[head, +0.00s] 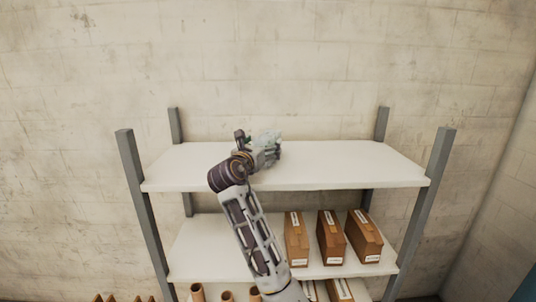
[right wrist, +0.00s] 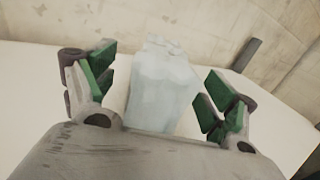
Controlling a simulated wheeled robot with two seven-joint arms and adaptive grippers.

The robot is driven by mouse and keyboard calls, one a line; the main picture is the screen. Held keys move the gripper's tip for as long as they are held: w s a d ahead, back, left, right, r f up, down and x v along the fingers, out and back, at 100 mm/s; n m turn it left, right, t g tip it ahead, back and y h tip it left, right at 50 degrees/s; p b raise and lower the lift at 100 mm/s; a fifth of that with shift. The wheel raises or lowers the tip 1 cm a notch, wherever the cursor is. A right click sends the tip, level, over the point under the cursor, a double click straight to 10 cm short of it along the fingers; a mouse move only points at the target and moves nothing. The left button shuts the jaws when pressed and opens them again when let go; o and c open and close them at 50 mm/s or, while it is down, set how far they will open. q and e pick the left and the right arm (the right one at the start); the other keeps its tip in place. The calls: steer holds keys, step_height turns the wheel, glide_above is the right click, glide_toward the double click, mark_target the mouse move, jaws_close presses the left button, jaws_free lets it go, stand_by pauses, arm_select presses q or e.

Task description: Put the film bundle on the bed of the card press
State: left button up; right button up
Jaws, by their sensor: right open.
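The film bundle (right wrist: 162,88) is a pale, bluish, translucent block. It stands on the white top shelf of a rack. In the right wrist view it lies between the green-padded fingers of my right gripper (right wrist: 160,98), with gaps to both fingers. The gripper is open and its base hides the near end of the bundle. In the head view the bundle (head: 267,140) is partly covered by my right gripper (head: 262,152), which reaches over the shelf. My left gripper is not in view. No card press is in view.
The top shelf (head: 345,165) is otherwise bare. Grey posts (head: 436,165) stand at its corners. The lower shelf (head: 200,245) holds several brown boxes (head: 330,238). Brown tubes (head: 198,292) show below. A pale block wall (head: 280,60) is close behind the rack.

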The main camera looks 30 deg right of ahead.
steer(key=c, duration=1.2)
steer(key=shift+r, duration=0.15)
steer(key=shift+r, duration=4.9)
